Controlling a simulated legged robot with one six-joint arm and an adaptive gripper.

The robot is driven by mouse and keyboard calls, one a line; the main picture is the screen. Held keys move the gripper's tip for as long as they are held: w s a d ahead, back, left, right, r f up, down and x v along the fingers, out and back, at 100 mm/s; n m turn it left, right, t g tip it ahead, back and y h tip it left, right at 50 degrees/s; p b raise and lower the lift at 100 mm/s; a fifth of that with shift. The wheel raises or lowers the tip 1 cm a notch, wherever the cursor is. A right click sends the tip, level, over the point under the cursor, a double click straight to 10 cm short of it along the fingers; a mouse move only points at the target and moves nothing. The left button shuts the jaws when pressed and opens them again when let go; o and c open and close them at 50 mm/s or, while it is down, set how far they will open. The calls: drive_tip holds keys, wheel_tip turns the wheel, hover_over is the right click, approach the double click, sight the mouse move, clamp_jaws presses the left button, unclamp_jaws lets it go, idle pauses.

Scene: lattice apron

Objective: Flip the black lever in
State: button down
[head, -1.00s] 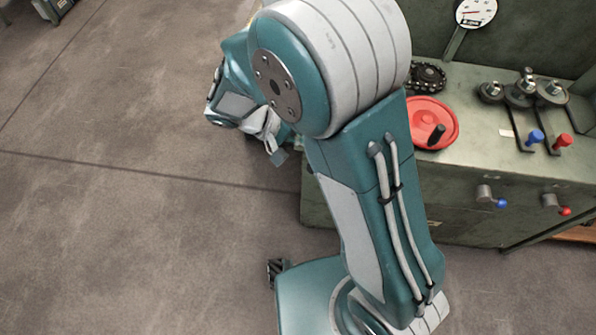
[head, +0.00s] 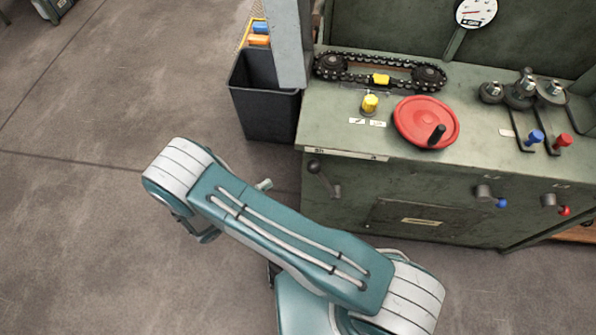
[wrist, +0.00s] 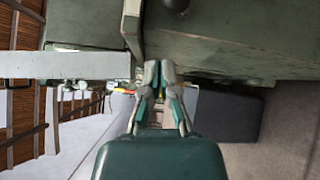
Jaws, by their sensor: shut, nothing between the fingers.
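The black lever (head: 325,180) is on the upper left of the green cabinet's front face, with a round black knob at its upper left end and its arm slanting down to the right. A dark round knob (wrist: 178,4) shows at the top edge of the wrist view; I cannot tell for sure that it is this lever's. My gripper (wrist: 160,68) is shut and empty in the wrist view, its fingertips together beside the cabinet. In the head view my arm is folded left of the lever, apart from it, and hides most of the gripper.
The cabinet top (head: 345,130) bears a red handwheel (head: 415,117), a yellow knob (head: 370,103) and a chain (head: 350,76). Blue (head: 536,136) and red (head: 563,140) levers are at right. A dark bin (head: 266,105) stands left of the cabinet. Floor at left is clear.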

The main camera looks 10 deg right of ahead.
drive_tip(key=f+t, duration=0.1)
drive_tip(key=s+a+f+n+t, duration=0.1)
drive_tip(key=f, duration=0.1)
drive_tip(key=s+f+n+t+y, duration=0.1)
drive_tip(key=f, duration=0.1)
drive_tip(key=shift+a+t, duration=0.25)
drive_tip(key=shift+t, duration=0.15)
drive_tip(key=shift+r, duration=0.1)
drive_tip(key=s+d+x, duration=0.1)
drive_tip(key=s+x, duration=0.1)
drive_tip(key=x, duration=1.1)
drive_tip(key=shift+d, duration=0.35)
drive_tip(key=shift+r, duration=0.15)
